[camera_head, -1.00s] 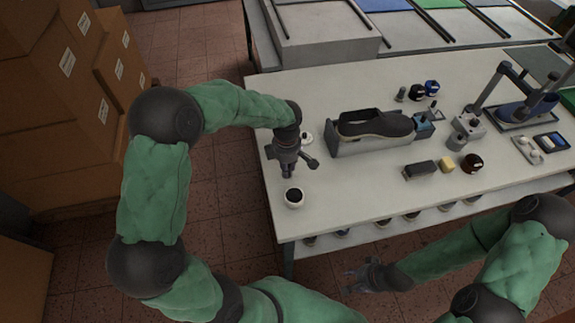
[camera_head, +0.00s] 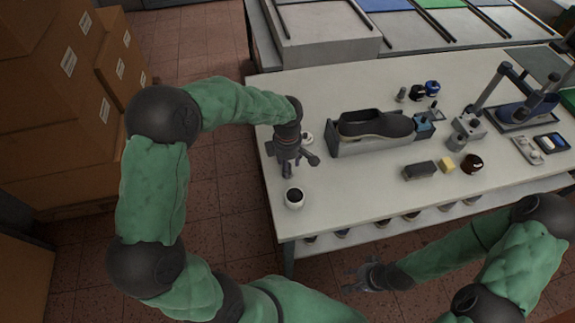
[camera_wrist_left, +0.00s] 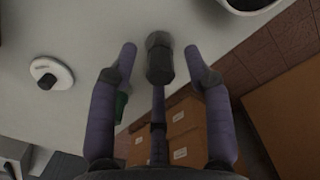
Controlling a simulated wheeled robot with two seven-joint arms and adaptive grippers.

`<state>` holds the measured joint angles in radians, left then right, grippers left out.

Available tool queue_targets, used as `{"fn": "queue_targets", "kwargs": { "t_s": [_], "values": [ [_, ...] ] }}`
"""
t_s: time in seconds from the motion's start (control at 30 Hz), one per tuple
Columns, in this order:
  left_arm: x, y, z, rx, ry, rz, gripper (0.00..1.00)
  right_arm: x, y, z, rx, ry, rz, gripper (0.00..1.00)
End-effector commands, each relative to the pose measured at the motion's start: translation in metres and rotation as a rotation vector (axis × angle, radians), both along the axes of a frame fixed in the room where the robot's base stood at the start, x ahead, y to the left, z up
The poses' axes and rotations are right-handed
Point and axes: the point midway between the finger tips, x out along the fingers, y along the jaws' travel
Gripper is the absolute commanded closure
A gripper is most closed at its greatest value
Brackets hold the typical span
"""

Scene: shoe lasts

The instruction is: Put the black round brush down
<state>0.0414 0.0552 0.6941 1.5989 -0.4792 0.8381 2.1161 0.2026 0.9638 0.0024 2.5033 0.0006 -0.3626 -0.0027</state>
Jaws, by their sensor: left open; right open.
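My left gripper (camera_head: 297,168) is open over the left end of the white table, just behind a white pot with dark contents (camera_head: 294,198). A dark round item (camera_head: 473,163), possibly the black round brush, stands right of a yellow block; I cannot be sure. My right gripper (camera_head: 367,275) is open and empty in front of the table.
A dark block (camera_head: 420,170), the yellow block (camera_head: 447,165), a press (camera_head: 520,100) and small round items (camera_head: 417,92) stand to the right. Cardboard boxes (camera_head: 50,110) are at left. The table front between pot and dark block is clear.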

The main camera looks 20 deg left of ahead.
Motion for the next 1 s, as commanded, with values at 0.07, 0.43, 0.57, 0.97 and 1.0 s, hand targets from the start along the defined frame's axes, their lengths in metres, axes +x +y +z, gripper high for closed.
{"fn": "queue_targets", "kwargs": {
  "t_s": [0.07,0.43,0.57,0.97,1.0],
  "values": [
    [-0.001,0.001,0.02,0.0,-0.004,0.0,0.5,0.0,0.0,0.008,0.0,0.0,0.0,0.58],
    [-0.004,0.002,0.079,0.001,-0.002,-0.001,0.5,0.0,0.0,0.021,0.0,0.0,0.0,0.58],
    [-0.005,0.002,0.087,-0.001,-0.001,-0.002,0.5,0.0,0.0,0.022,0.0,0.0,0.0,0.58],
    [-0.005,0.002,0.089,0.0,0.0,-0.001,0.5,0.0,0.0,0.022,0.0,0.0,0.0,0.58],
    [-0.005,0.002,0.089,0.0,0.0,-0.001,0.5,0.0,0.0,0.022,0.0,0.0,0.0,0.58]
  ]
}}
